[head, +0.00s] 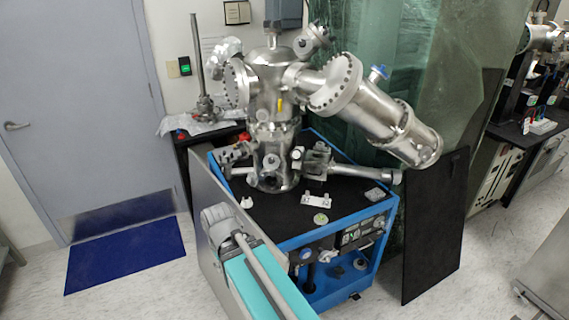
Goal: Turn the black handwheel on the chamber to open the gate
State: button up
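The steel vacuum chamber (274,90) stands upright on the black top of a blue-framed cart (375,212), with flanged tubes branching off it. A thick flanged tube slopes down to the right. A thin horizontal arm (350,173) extends right from the lower body and ends in a small grey knob (397,177). I cannot pick out a black handwheel for certain; the fittings around the lower chamber are small and crowded. Grey and teal parts, which look like mine, rise at the bottom centre in front of the cart. I cannot make out my gripper's fingers.
Small loose parts, including a white bracket (313,200), lie on the cart top. A black panel (435,225) leans to the cart's right. A blue mat (125,255) lies before the grey door (75,100).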

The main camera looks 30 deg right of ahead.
aim_at(296, 155)
jog(key=u, duration=0.5)
jog(key=k, duration=1)
jog(key=z, duration=1.15)
jog(key=i, duration=0.75)
jog(key=z, duration=0.1)
